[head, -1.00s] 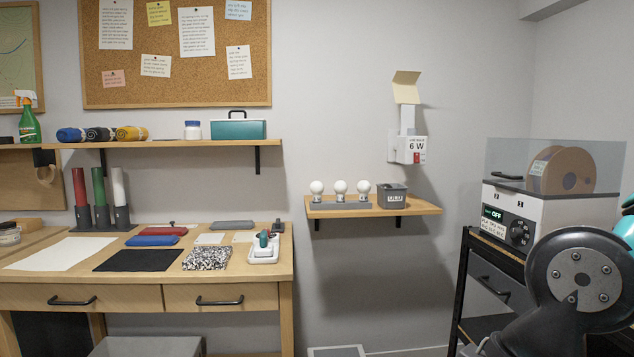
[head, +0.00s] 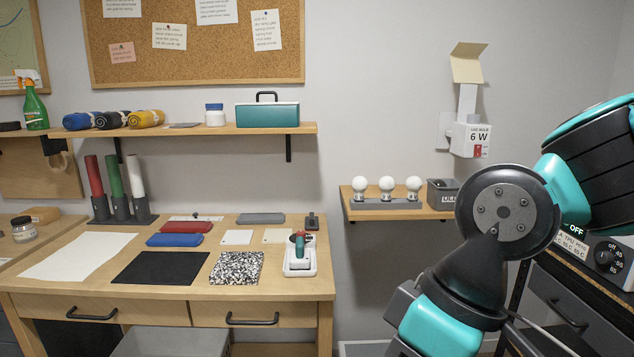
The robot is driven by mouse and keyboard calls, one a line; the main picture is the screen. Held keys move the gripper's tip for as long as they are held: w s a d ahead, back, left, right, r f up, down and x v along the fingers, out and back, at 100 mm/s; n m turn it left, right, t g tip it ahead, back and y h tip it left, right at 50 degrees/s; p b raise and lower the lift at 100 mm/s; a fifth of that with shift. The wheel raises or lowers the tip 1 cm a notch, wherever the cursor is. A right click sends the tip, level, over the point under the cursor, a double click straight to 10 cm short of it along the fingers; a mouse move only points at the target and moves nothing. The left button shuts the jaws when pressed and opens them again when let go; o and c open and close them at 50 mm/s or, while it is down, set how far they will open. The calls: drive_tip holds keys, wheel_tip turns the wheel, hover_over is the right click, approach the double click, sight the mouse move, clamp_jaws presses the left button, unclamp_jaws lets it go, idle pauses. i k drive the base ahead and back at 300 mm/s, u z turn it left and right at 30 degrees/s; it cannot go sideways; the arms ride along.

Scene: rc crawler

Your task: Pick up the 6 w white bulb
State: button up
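Three round white bulbs stand in a row in a grey holder (head: 387,203) on a small wooden wall shelf (head: 400,214): the left bulb (head: 360,184), the middle bulb (head: 387,184) and the right bulb (head: 414,184). No wattage is readable on them. To their right on the shelf is a grey bin (head: 441,193), partly hidden by my arm. Above it, a white wall fixture (head: 470,139) reads "6 W" and has a red switch. My arm fills the right foreground. My gripper is out of view.
A wooden workbench (head: 322,283) with drawers stands left, holding mats, coloured cases and upright tubes. A long shelf (head: 225,129) above it bears rolls and a teal box (head: 267,115). A machine on a black rack at right is mostly behind my arm. The wall shelf's front is clear.

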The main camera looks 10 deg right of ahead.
sight(359, 184)
drive_tip(key=z, duration=0.1)
drive_tip(key=i, duration=1.3)
drive_tip(key=z, duration=0.3)
